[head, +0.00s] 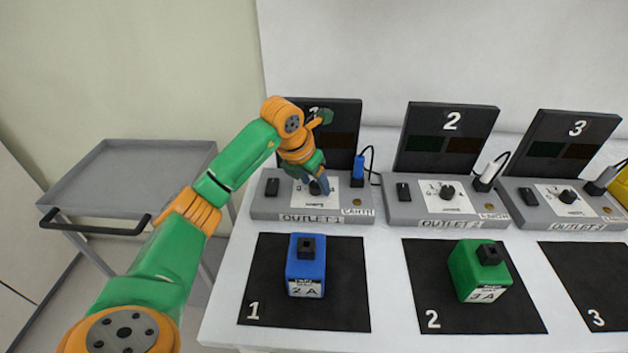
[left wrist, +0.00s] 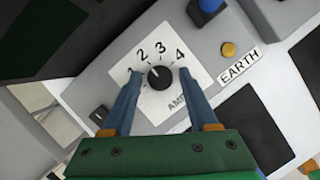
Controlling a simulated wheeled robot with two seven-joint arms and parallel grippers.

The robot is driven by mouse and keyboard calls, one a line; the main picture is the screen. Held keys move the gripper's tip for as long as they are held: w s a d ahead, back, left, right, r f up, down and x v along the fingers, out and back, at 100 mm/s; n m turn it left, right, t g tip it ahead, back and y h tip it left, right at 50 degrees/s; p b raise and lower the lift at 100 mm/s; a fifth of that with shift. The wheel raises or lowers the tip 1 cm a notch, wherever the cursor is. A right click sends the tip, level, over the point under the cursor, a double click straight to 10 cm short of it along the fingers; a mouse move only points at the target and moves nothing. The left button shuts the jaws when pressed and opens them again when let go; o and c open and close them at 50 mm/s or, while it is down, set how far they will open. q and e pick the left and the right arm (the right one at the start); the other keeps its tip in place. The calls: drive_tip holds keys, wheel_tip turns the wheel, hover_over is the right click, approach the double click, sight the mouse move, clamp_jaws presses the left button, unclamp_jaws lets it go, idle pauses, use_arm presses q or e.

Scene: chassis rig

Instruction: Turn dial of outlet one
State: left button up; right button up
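Outlet 1 (head: 262,208) is a grey box with a black back panel, at the left of the row. A small pale mark on the dial points roughly toward the 2. My left gripper (left wrist: 159,80) is open, with one blue finger on each side of the dial and visible gaps between. In the head view the left gripper (head: 319,187) is over that dial. My right gripper is in neither view.
A blue plug (head: 358,169) stands in outlet 1, right of the dial. Outlet 2 (head: 410,211) and outlet 3 (head: 537,216) stand to the right. A blue block (head: 305,264) and a green block (head: 470,272) sit on black mats in front. A grey cart (head: 130,170) is at left.

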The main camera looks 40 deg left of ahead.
use_arm(q)
clamp_jaws()
drive_tip(key=shift+n, duration=0.3)
drive_tip(key=n+y+p, duration=0.1)
drive_tip(key=n, duration=0.1)
drive_tip(key=shift+d+r+n, duration=0.1)
drive_tip(key=shift+d+n, duration=0.05)
drive_tip(key=shift+n, duration=0.25)
drive_tip(key=n+y, duration=0.1)
drive_tip(key=n, duration=0.2)
drive_tip(key=shift+w+n+g+y, duration=0.1)
drive_tip(key=shift+n+g+y, duration=0.3)
drive_tip(key=n+g+y, duration=0.1)
drive_tip(key=n, duration=0.3)
drive_tip(key=shift+d, duration=0.15)
drive_tip(key=shift+w+n+g+y+p, duration=0.15)
drive_tip(key=shift+n+g, duration=0.25)
drive_tip(key=shift+n, duration=0.65)
drive_tip(key=shift+n+g+y+p, duration=0.15)
drive_tip(key=shift+n+g+y, duration=0.2)
drive_tip(key=shift+n, duration=1)
drive_tip(key=shift+o, duration=1.5)
unclamp_jaws()
